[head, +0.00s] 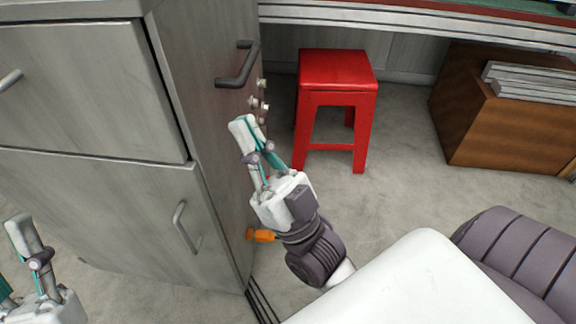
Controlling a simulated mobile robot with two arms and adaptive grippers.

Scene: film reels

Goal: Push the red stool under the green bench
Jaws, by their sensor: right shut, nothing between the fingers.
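The red stool (337,80) stands upright on the grey floor, right of the cabinet. The green bench (520,8) shows only as a strip of green top and a pale front edge along the top of the head view. The whole stool seat shows below that edge in the picture; I cannot tell how far under it the stool stands. My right gripper (256,143) is shut and empty, left of the stool and close to the cabinet's side. It looks apart from the stool. My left gripper (18,262) is partly cut off at the lower left corner.
A grey cabinet (90,90) with handles and knobs fills the left side. A brown wooden box (510,125) with pale flat items (530,80) on it stands right of the stool. Clear floor lies between them and in front of the stool.

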